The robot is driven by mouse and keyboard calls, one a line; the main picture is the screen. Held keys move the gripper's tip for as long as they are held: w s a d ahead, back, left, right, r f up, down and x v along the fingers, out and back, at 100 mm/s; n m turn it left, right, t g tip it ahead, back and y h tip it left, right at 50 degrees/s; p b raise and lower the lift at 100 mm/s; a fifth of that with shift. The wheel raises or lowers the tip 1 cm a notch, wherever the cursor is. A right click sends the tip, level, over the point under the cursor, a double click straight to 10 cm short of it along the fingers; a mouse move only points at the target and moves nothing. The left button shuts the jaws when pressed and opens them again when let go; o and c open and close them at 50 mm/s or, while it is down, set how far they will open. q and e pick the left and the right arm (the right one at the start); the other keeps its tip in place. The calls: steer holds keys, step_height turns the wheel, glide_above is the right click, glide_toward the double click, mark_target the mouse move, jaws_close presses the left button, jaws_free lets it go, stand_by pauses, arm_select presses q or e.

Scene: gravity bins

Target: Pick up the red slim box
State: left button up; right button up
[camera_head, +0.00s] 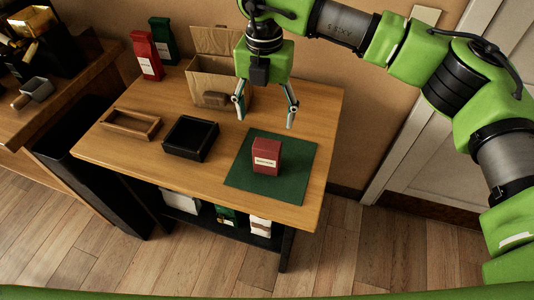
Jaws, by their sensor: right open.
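A red box (267,156) with a white label stands upright on a dark green mat (247,183) at the right side of the wooden table. A taller, slim red package (146,56) with a white label stands at the back left of the table, beside a dark green one. My right gripper (265,113) is open and empty, pointing down above the table, behind and above the red box and apart from it. My left gripper is not in view.
A black tray (190,139) and a wooden tray (131,124) stand on the table's left and middle. An open cardboard box (207,88) holding a brown item stands behind them. A dark green package (164,40) stands at the back. Packages sit on a shelf below.

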mark_target(267, 144)
step_height(267, 144, down, 6)
steer(key=shift+r+p, duration=0.1)
steer(key=shift+p, duration=0.4)
steer(key=shift+s+f+p, duration=0.1)
steer(key=shift+f+p, duration=0.2)
steer(key=shift+f, duration=0.1)
steer(key=f, duration=0.1)
steer(key=f+p, duration=0.1)
steer(key=f, duration=0.1)
steer(key=shift+s+d+f, duration=0.15)
steer(key=shift+d+f, duration=0.1)
steer(key=shift+f, duration=0.05)
steer(key=shift+f+p, duration=0.3)
steer(key=shift+f, duration=0.15)
steer(key=c, duration=1.2)
